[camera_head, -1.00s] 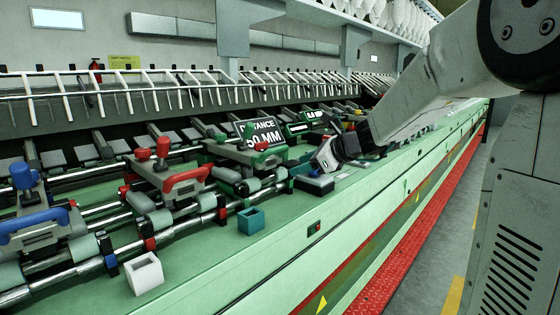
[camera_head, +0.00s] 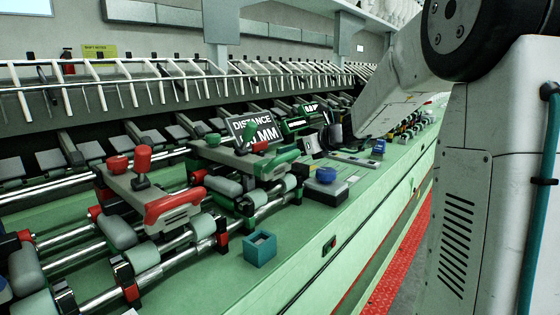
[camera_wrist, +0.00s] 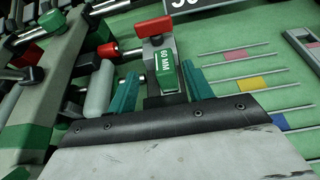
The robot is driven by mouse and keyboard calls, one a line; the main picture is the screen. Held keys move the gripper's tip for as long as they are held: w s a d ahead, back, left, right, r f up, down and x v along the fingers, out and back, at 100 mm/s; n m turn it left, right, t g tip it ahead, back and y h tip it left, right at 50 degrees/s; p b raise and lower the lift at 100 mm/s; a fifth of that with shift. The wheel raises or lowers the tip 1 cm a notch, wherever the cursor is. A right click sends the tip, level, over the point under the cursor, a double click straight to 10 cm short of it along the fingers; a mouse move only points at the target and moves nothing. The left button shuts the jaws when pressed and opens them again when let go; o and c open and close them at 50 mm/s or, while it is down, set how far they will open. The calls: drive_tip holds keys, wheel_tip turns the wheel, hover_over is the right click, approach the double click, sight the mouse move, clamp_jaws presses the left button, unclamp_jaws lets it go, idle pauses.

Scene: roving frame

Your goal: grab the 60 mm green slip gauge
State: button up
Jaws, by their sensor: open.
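The green slip gauge (camera_wrist: 166,76) is a small upright-looking block with white lettering that appears to read 60 MM. In the wrist view it stands in a grey and dark holder, just below a red block (camera_wrist: 155,28). My gripper (camera_wrist: 159,80) is open, with one teal finger on each side of the gauge and a visible gap at both sides. Whether the fingers reach down level with it I cannot tell. In the head view my gripper (camera_head: 336,128) is small and dark beside the rail fixtures, and the gauge cannot be made out there.
A rail fixture with a green handle (camera_head: 272,165) and one with a red handle (camera_head: 174,205) stand at left. A teal open box (camera_head: 260,248) and a blue-knobbed block (camera_head: 326,174) sit on the green bench. Strips with coloured bands (camera_wrist: 248,84) lie right of my gripper.

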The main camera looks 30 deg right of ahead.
drive_tip(key=shift+w+a+f, duration=0.25)
drive_tip(key=shift+w, duration=0.25)
drive_tip(key=shift+w+f, duration=0.25)
drive_tip(key=shift+w, duration=0.35)
drive_tip(key=x, duration=0.4)
drive_tip(key=shift+w+d+f, duration=0.15)
drive_tip(key=shift+w+f, duration=0.05)
clamp_jaws()
